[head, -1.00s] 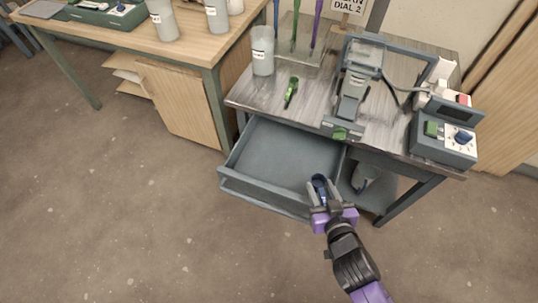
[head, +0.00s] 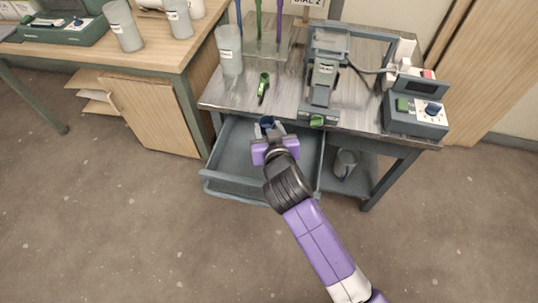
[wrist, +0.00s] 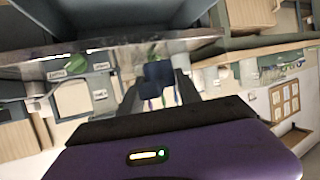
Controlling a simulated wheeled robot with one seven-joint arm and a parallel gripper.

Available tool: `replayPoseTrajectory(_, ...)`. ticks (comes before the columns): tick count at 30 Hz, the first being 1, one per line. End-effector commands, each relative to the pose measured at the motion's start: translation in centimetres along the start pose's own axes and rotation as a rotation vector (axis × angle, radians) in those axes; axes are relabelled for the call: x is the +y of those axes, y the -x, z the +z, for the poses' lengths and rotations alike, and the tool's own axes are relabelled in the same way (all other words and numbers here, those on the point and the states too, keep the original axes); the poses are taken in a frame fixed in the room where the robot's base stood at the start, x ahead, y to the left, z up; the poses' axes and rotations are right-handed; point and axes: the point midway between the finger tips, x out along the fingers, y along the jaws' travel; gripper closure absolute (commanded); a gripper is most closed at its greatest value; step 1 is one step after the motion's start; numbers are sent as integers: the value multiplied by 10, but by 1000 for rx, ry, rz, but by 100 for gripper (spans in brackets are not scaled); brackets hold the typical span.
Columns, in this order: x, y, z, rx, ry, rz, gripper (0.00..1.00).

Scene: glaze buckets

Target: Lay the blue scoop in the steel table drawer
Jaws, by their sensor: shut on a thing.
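The blue scoop (head: 266,122) is held at the tip of my gripper (head: 268,137), mostly hidden by it in the head view. In the wrist view the dark blue scoop (wrist: 158,73) shows between the two fingers (wrist: 158,88), which are shut on it. The steel table drawer (head: 228,160) is pulled open below the tabletop, and its visible floor looks empty. My gripper is over the drawer in the head view, towards its back near the table edge. Its height above the drawer floor is hard to tell.
The steel table (head: 225,95) overhangs the drawer's back. On it are a green scoop (head: 263,88), a pale bucket (head: 229,50), a grey stand-like device (head: 323,75) and a control box (head: 415,114). Another bucket (head: 345,163) sits on the lower shelf. Floor before the drawer is clear.

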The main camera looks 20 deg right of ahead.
Motion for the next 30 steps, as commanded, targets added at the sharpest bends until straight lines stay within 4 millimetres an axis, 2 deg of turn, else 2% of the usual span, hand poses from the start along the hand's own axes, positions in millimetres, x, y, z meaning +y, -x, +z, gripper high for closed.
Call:
replayPoseTrajectory(1, 0, -6, 15, -4, 2, 1, 100)
replayPoseTrajectory(3, 0, -12, 31, -3, 2, 0, 100)
replayPoseTrajectory(9, 0, -29, 70, -2, 1, 0, 100)
replayPoseTrajectory(17, 0, -38, 90, 1, 0, 0, 100)
replayPoseTrajectory(24, 0, -50, 121, 0, 1, -1, 100)
replayPoseTrajectory(30, 0, -52, 125, 2, 0, -1, 100)
